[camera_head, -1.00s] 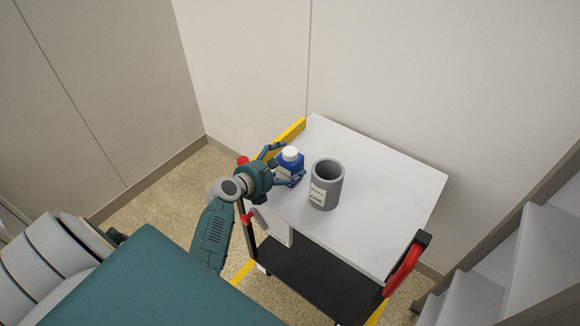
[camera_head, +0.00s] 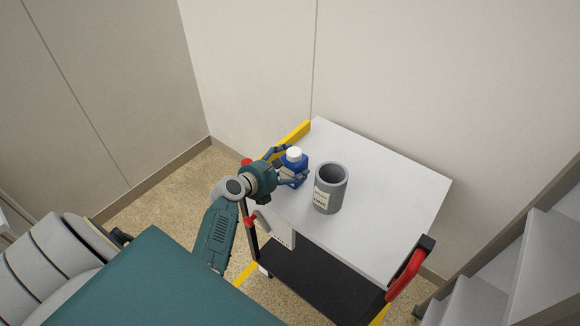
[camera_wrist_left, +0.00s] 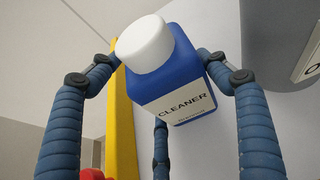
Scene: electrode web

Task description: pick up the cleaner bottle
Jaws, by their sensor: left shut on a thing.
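The cleaner bottle (camera_head: 295,170) is blue with a white cap and stands at the left edge of the white cart top in the head view. In the left wrist view the bottle (camera_wrist_left: 182,92) shows its "CLEANER" label and sits between the blue fingers. My left gripper (camera_head: 288,166) comes in from the left and is shut on the bottle, with fingers on both sides. Whether the bottle's base touches the cart top cannot be told. My right gripper is not in view.
A grey cylindrical container (camera_head: 331,188) with a white label stands close to the right of the bottle. The white cart top (camera_head: 395,200) is clear to the right and behind. A red handle (camera_head: 406,275) is at the cart's front right. Walls stand behind, and grey shelves (camera_head: 510,265) are at the right.

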